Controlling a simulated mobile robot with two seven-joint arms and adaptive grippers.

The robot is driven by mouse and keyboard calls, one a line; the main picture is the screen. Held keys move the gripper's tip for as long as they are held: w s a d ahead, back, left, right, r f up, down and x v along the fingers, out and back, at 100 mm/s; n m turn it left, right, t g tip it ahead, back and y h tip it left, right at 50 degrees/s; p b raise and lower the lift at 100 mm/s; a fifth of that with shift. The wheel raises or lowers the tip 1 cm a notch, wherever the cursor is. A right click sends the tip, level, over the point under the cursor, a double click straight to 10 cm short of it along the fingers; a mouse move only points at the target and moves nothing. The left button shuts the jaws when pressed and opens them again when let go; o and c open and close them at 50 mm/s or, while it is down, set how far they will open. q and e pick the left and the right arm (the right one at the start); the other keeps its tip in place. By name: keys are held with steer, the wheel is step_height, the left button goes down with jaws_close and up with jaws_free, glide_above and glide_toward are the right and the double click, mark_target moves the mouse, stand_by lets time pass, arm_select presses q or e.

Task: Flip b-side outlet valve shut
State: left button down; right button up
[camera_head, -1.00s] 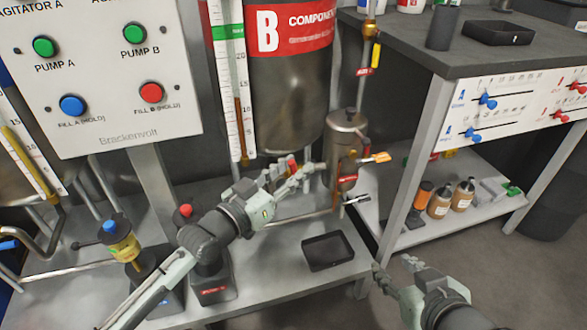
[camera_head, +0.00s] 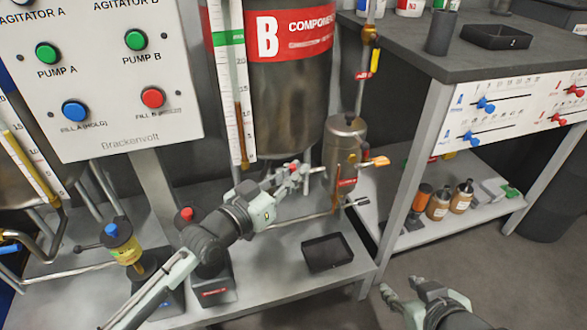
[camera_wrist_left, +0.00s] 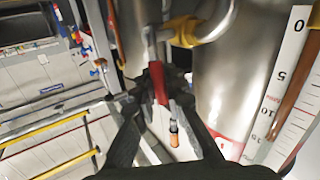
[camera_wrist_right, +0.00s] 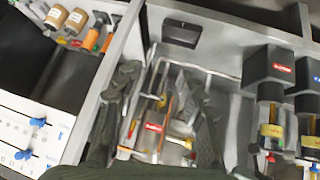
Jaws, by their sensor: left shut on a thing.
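Under the steel tank marked B (camera_head: 285,95) is a small red valve handle (camera_head: 293,168). It also shows in the left wrist view (camera_wrist_left: 158,82), standing between my fingers in front of a pipe with a yellow fitting. My left gripper (camera_head: 289,179) is shut on this red handle; its fingers hide part of the valve body. The left wrist view shows the fingertips (camera_wrist_left: 157,100) at the handle. My right gripper (camera_head: 400,296) is open and empty at the bottom right of the head view, in front of the bench edge. Its fingers are spread in the right wrist view (camera_wrist_right: 165,95).
A steel canister (camera_head: 345,140) with an orange-tipped lever (camera_head: 376,161) stands right of my left gripper. A black tray (camera_head: 327,252) lies in front on the bench. A red-topped device (camera_head: 186,215) is near my left arm. A side table (camera_head: 470,60) stands right.

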arm_select(q)
steer(key=r+p, duration=0.1)
steer(key=p, duration=0.3)
steer(key=shift+w+d+m+g+y, duration=0.1)
steer(key=shift+d+m+g+y, duration=0.2)
steer(key=shift+m, duration=0.1)
arm_select(e)
steer(key=s+d+f+m+g+h, duration=0.1)
steer(key=s+d+f+g+h, duration=0.1)
steer(key=s+d+f+g, duration=0.45)
arm_select(q)
steer(key=p, duration=0.3)
steer(key=shift+d+f+g+y, duration=0.2)
steer(key=shift+f+g+y, duration=0.05)
steer(key=shift+g+y, duration=0.15)
steer(key=shift+f+m, duration=0.15)
steer(key=shift+m, duration=0.15)
arm_select(e)
step_height(320, 180, down, 10)
steer(key=s, duration=0.1)
steer(key=shift+r+t, duration=0.15)
steer(key=shift+t, duration=0.2)
steer(key=shift+d, duration=0.1)
arm_select(q)
steer(key=c, duration=1.6)
jaws_free()
steer(key=shift+o, duration=0.2)
steer(key=v, duration=1.2)
